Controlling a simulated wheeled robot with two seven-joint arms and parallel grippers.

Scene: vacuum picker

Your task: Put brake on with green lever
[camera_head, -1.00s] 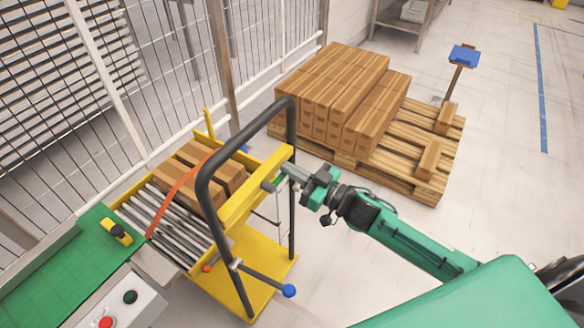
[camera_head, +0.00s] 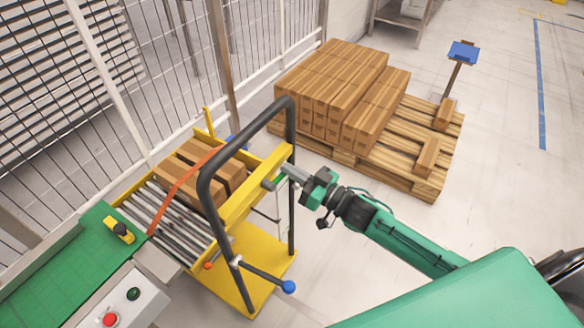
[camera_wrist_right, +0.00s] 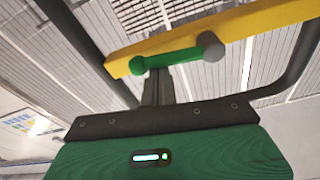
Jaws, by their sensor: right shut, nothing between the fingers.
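The green lever (camera_wrist_right: 172,60) is a short rod with a rounded green end, joined to a grey round pivot (camera_wrist_right: 211,46) on the cart's yellow crossbar (camera_wrist_right: 240,27). In the head view the lever (camera_head: 281,180) is a small green bit beside the yellow frame, partly hidden. My right gripper (camera_head: 287,172) is shut and empty, with its fingertips right at the lever. In the right wrist view the shut fingers (camera_wrist_right: 157,80) end against or just behind the lever; I cannot tell if they touch. My left gripper is out of view.
The yellow roller cart (camera_head: 242,203) has a black tube handle (camera_head: 240,140) and carries strapped boxes (camera_head: 195,170). A blue-knobbed rod (camera_head: 288,286) sticks out low. A green conveyor (camera_head: 60,275) adjoins at left.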

